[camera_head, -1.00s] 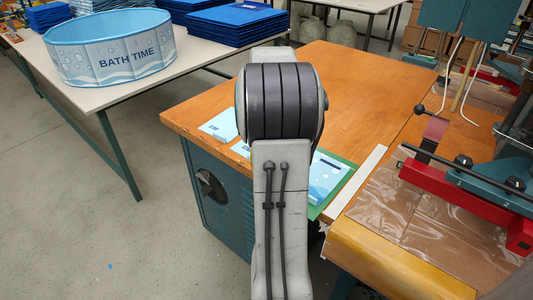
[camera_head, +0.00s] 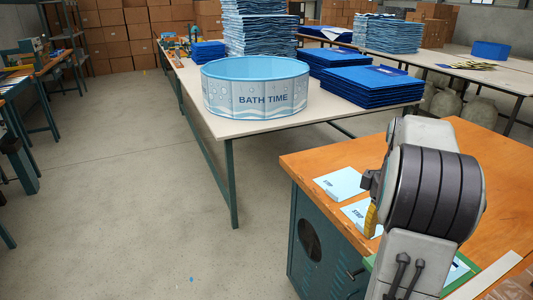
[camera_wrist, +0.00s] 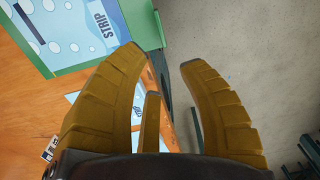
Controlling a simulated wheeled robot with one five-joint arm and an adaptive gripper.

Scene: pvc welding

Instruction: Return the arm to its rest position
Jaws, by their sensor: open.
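My arm stands at the right of the head view, its rounded dark-banded joint raised over the orange wooden table (camera_head: 322,160). A yellow-brown finger of my gripper (camera_head: 371,220) shows just left of that joint; the rest is hidden behind the arm. In the wrist view, my gripper (camera_wrist: 160,60) has its ribbed fingers spread apart with nothing between them. Below them are the table edge and the grey floor. A light blue printed sheet marked STRIP (camera_wrist: 90,22) lies on a green-edged surface at the upper left of the wrist view.
Two light blue sheets (camera_head: 341,184) lie on the wooden table close to my arm. A round BATH TIME pool (camera_head: 255,90) and blue stacks (camera_head: 371,86) stand on a pale table (camera_head: 225,127) behind. The grey floor (camera_head: 120,190) at left is open.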

